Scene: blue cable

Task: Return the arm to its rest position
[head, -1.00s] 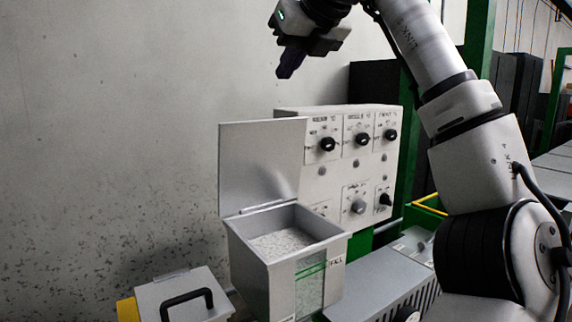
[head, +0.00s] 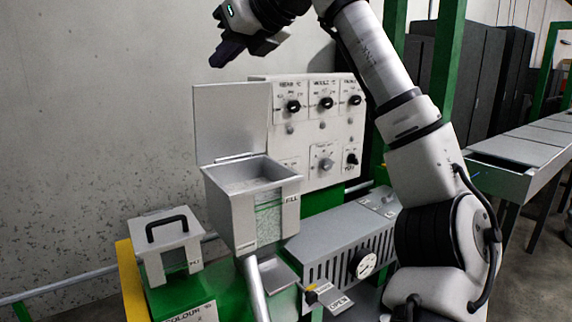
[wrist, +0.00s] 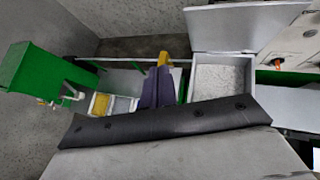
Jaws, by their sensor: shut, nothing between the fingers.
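My gripper (head: 226,52) is at the top of the head view, raised above and left of the control panel. Its dark fingers are shut and empty, pointing down and to the left. In the wrist view the dark fingers (wrist: 158,88) show beyond a dark curved part of my wrist. My arm rises from the lower right and bends over toward the left. The gripper is apart from everything and hangs above the open hopper lid.
The open hopper (head: 246,212) holds pale granules, with its lid (head: 231,122) standing upright. A panel with black knobs (head: 340,125) stands behind it. A lidded box with a black handle (head: 172,246) is at left. A grey conveyor (head: 525,150) runs at right.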

